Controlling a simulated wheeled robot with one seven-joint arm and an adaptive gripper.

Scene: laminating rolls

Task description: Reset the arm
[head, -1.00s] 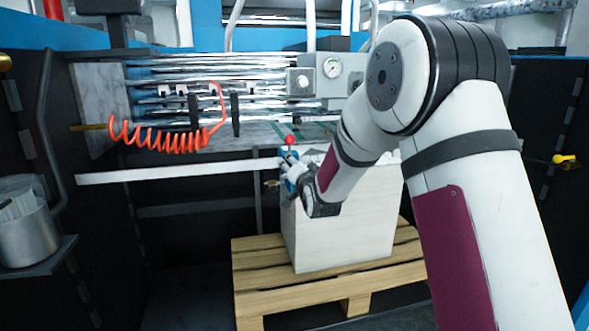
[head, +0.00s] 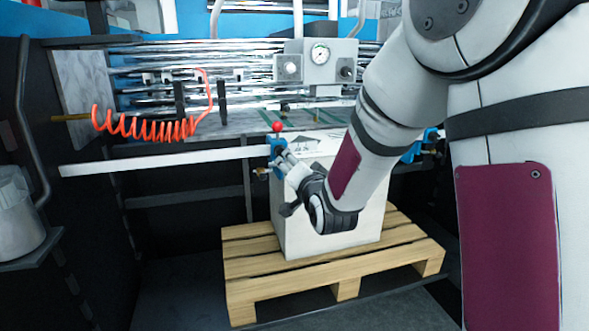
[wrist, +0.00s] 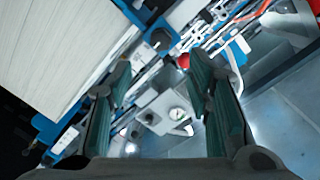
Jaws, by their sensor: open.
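My gripper (head: 290,172) is at the front of the white block-like stack (head: 300,235), near its upper left edge, in the head view. In the wrist view my gripper (wrist: 165,85) has its two dark green-padded fingers spread apart, with nothing between them. In the head view the fingertips are small and overlap a blue fitting near a red knob (head: 277,127), so I cannot tell whether they touch it. My forearm hides the right part of the stack.
The stack stands on a wooden pallet (head: 262,290). Behind it are shiny rollers (head: 150,65), a gauge box (head: 320,56) and a coiled orange hose (head: 150,130). A white bar (head: 165,160) runs across the left. A metal pot (head: 18,215) stands at far left. Dark floor shows left of the pallet.

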